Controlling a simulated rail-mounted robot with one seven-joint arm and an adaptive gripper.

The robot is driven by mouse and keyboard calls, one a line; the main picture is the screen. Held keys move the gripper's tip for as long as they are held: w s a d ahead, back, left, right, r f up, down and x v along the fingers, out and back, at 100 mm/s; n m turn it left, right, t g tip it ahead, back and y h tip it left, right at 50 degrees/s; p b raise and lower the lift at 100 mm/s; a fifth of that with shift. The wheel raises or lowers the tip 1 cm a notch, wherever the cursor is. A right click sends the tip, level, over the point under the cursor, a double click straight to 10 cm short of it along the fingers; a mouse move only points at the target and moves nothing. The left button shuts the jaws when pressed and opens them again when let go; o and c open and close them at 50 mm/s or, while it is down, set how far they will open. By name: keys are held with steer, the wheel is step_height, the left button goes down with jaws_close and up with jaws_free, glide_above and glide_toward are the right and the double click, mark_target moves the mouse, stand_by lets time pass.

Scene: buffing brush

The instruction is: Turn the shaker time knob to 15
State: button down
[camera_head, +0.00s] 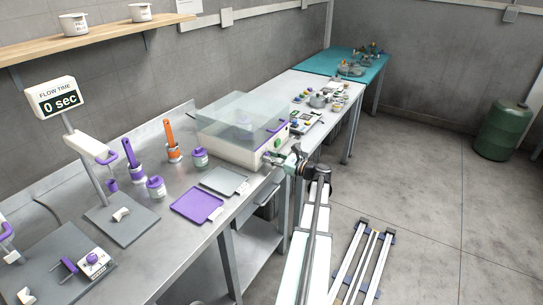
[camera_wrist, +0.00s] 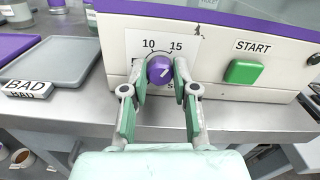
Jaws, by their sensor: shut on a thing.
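The shaker (camera_head: 232,148) is a cream box with purple trim and a clear lid, on the steel bench. Its purple time knob (camera_wrist: 160,70) is on the front panel, under the printed labels 10 and 15. A small white mark on the knob appears to slant to the upper right, on the side of 15. My gripper (camera_wrist: 161,76) is shut on the knob, one finger on its left and one on its right. The label below the knob is mostly hidden by the fingers. In the head view my gripper (camera_head: 276,158) is at the shaker's front and hides the knob.
A green START button (camera_wrist: 243,71) is right of the knob. A grey tray (camera_wrist: 60,62) with a BAD sign (camera_wrist: 28,88) lies to the left, near the bench edge. A purple tray (camera_head: 197,205) and several pots are further left. The floor at right is mostly open.

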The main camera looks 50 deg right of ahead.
stand_by(0.4)
steer(key=c, duration=0.9)
jaws_free()
steer(key=s+d, duration=0.1)
steer(key=s, duration=1.1)
